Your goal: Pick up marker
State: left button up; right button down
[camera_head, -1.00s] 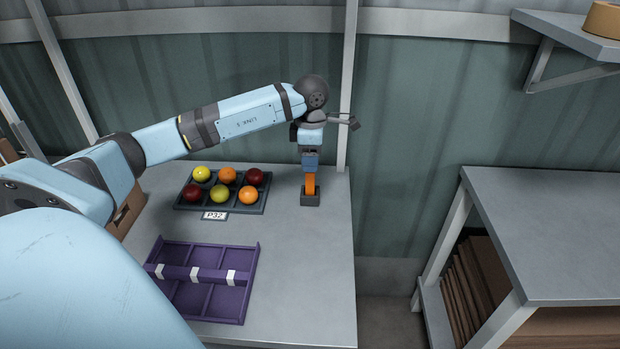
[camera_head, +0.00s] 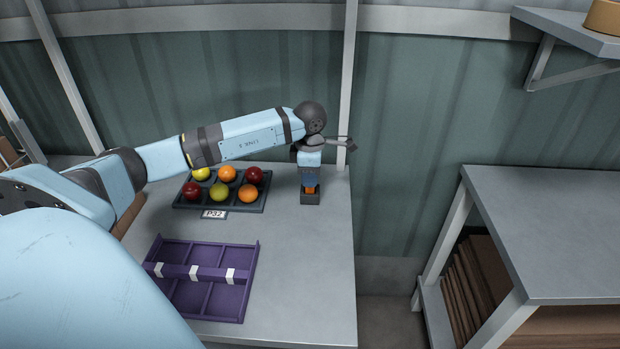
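The marker (camera_head: 311,190) is orange and stands upright in a small dark holder (camera_head: 310,200) near the right side of the table. Only a short lower part of it shows. My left gripper (camera_head: 310,184) points straight down over the marker, and its blue-grey end hides the marker's upper part. I cannot tell whether the fingers are closed on the marker or only around it. My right gripper is not in view.
A dark tray (camera_head: 235,208) of red, yellow and orange tomatoes sits left of the holder, with a P32 label (camera_head: 214,214) in front. A purple divided tray (camera_head: 204,299) lies nearer. The table (camera_head: 305,270) is clear at front right. A separate grey bench (camera_head: 550,225) stands right.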

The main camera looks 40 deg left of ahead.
pick_arm(q)
jog(key=shift+c, duration=0.9)
jog(key=shift+r, duration=0.2)
